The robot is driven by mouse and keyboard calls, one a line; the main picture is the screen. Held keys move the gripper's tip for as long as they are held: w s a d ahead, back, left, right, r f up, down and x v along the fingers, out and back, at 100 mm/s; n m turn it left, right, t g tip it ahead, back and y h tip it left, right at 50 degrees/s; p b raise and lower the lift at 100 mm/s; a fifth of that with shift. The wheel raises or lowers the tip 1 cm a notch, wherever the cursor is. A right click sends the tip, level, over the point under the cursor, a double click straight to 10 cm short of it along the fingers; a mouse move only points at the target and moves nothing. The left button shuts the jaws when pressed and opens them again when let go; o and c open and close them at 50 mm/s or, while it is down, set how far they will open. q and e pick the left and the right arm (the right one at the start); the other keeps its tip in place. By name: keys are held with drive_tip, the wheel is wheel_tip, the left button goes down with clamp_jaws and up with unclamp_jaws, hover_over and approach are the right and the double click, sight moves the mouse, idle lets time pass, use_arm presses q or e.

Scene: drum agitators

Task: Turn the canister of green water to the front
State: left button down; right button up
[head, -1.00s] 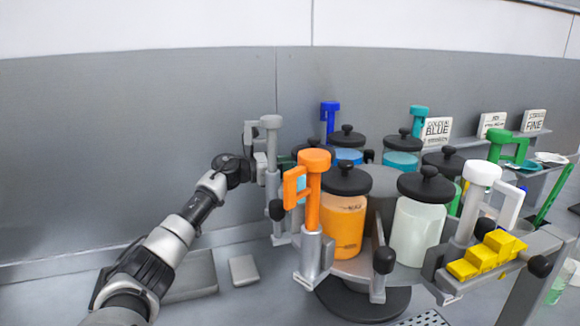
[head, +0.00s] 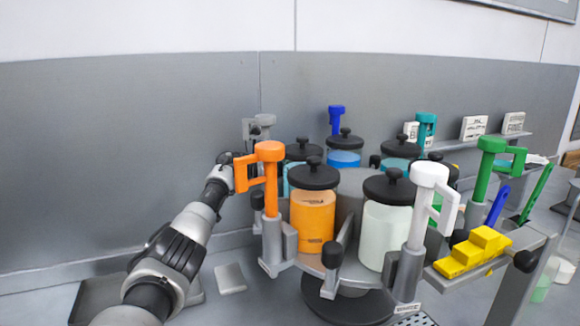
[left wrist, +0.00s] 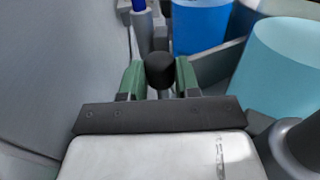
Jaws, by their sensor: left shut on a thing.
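A turntable carries several lidded canisters. The orange canister (head: 312,222) is at the front left, with the white canister (head: 385,236) right of it. The canister of green water (head: 448,172) is at the right, mostly hidden behind the white canister's post; its black lid shows. The green agitator post (head: 485,170) stands to its right. My left gripper (head: 238,168) is at the turntable's far left, partly hidden behind the orange handle. In the left wrist view its green fingers are shut on a black knob (left wrist: 160,68) of the turntable. My right gripper is not in view.
Yellow stepped blocks (head: 474,252) sit on a rail at the right front. White labelled blocks (head: 474,127) stand on a shelf at the back right. A grey wall (head: 120,140) is close behind my left arm. A small grey plate (head: 230,279) lies left of the turntable.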

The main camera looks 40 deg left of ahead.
use_arm(q)
drive_tip(key=c, duration=0.9)
unclamp_jaws()
drive_tip(key=shift+a, duration=0.15)
drive_tip(key=shift+o, duration=0.5)
drive_tip(key=shift+s, duration=0.2)
